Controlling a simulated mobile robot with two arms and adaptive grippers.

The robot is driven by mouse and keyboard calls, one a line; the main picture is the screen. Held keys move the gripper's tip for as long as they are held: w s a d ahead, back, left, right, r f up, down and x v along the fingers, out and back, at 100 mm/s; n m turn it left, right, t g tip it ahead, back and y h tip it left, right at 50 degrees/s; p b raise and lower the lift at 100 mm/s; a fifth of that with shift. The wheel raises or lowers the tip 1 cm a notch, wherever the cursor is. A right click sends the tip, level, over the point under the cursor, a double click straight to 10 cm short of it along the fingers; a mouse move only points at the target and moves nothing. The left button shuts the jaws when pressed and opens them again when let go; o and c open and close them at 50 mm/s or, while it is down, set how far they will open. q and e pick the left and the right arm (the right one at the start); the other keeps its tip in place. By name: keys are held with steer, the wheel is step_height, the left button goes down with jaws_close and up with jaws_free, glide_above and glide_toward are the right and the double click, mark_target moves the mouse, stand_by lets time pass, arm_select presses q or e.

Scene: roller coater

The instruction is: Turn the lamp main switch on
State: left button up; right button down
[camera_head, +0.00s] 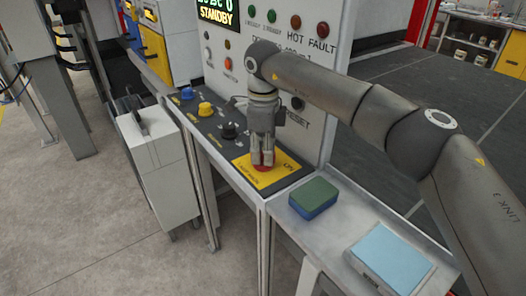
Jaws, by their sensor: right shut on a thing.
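My right gripper (262,163) points down at the front of the sloped control panel, over a yellow plate (283,173). Its fingers are closed on a red knob (262,168), which shows only partly between and below the tips. A blue knob (187,94), a yellow knob (206,109) and a black knob (228,131) stand in a row on the dark panel, left of the gripper. I cannot tell which control is the lamp main switch; the small labels are unreadable. My left gripper is not in view.
The upright panel behind has a display reading STANDBY (216,15) and several round lamps. A green and blue block (313,198) and a light blue pad (391,261) lie on the metal shelf at right. A white cabinet (160,167) stands left of the console.

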steer(key=c, duration=1.4)
jaws_free()
step_height(320, 180, up, 12)
steer(key=shift+r, duration=0.1)
